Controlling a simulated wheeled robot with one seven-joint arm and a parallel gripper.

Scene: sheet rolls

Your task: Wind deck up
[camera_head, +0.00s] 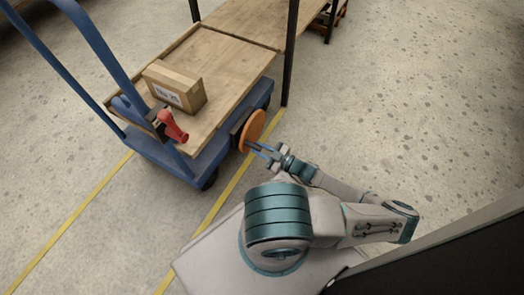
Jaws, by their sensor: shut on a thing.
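A blue cart carries a wooden deck (225,78) on its frame (180,160). An orange disc-shaped handwheel (254,127) is mounted on the cart's right side, beside the deck. My gripper (252,146) is at the lower edge of the handwheel, its thin fingers shut there. The exact contact is too small to see clearly. A red handle (172,126) stands on a dark bracket at the deck's near left corner, apart from my gripper.
A cardboard box (175,86) with a white label sits on the deck. A wooden table (245,20) with dark legs stands just behind the deck. Yellow lines (232,186) mark the speckled floor. The floor to the right is clear.

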